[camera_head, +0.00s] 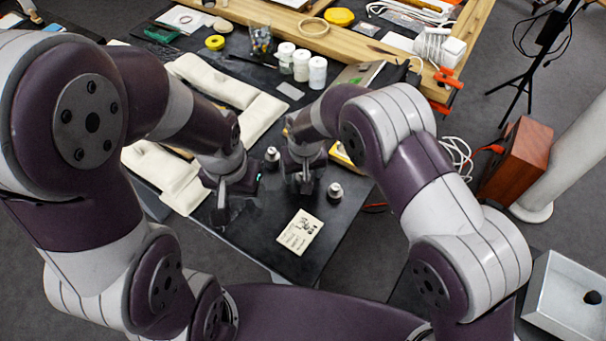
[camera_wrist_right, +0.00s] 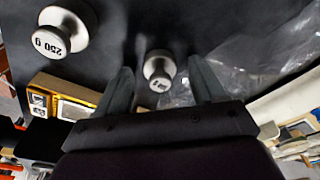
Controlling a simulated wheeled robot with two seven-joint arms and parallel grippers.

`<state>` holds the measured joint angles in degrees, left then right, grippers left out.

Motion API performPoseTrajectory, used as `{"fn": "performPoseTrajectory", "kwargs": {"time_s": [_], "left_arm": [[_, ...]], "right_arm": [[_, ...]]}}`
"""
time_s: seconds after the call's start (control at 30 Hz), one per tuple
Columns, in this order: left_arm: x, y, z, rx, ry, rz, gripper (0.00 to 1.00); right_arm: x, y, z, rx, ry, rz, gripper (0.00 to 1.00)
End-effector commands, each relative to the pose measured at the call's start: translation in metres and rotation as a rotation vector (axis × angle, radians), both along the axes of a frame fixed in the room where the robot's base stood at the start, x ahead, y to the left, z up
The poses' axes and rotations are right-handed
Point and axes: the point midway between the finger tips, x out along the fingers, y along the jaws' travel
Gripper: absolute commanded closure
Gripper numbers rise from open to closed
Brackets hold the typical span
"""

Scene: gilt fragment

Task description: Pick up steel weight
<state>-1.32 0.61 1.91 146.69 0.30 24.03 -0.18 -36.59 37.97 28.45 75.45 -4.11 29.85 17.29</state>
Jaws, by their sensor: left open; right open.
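Two steel weights with knobs stand on the black table. The nearer weight (camera_head: 335,192) is right of my right gripper (camera_head: 304,186); the smaller one (camera_head: 271,155) is on its left, farther back. In the right wrist view, a larger weight marked 250 g (camera_wrist_right: 62,32) is at upper left. The smaller weight (camera_wrist_right: 158,71) appears between the spread fingertips of my right gripper (camera_wrist_right: 161,82), with gaps on both sides; the height difference is unclear. My right gripper is open and empty. My left gripper (camera_head: 222,207) is open over the table's left part, apart from both weights.
A printed card (camera_head: 300,232) lies near the table's front edge. White padded cushions (camera_head: 180,178) lie to the left. White-lidded jars (camera_head: 317,72) stand at the back. A yellow box (camera_wrist_right: 65,95) and clear plastic (camera_wrist_right: 250,65) are near the right gripper.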

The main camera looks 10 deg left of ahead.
Motion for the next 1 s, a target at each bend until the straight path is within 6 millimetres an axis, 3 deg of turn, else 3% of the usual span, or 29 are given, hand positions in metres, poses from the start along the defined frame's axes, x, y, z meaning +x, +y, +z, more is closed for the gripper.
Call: {"fn": "performPoseTrajectory", "kwargs": {"time_s": [0.03, 0.07, 0.2, 0.23, 0.57, 0.83, 1.0], "left_arm": [[0.0, 0.0, 0.0, 0.0, 0.0, 0.0, 0.35], [0.0, 0.0, 0.0, 0.0, 0.0, 0.0, 0.35], [0.0, 0.0, 0.0, 0.0, 0.0, 0.0, 0.35], [0.0, 0.0, 0.0, 0.0, 0.0, 0.0, 0.35], [0.0, 0.0, -0.001, 0.0, 0.0, 0.0, 0.35], [0.0, 0.0, -0.011, 0.0, 0.0, 0.0, 0.35], [0.0, 0.0, -0.019, 0.0, 0.0, 0.0, 0.35]], "right_arm": [[0.0, 0.0, 0.0, 0.0, 0.0, 0.0, 0.31], [0.0, 0.0, 0.0, 0.0, 0.0, 0.0, 0.38], [0.0, 0.0, 0.0, 0.0, 0.0, 0.0, 0.84], [0.0, 0.0, 0.0, 0.0, 0.0, 0.0, 0.91], [0.001, 0.0, 0.003, 0.001, -0.002, 0.0, 0.91], [0.001, 0.001, 0.041, 0.003, -0.005, -0.001, 0.91], [0.039, -0.006, 0.061, 0.003, -0.004, -0.005, 0.91]]}}
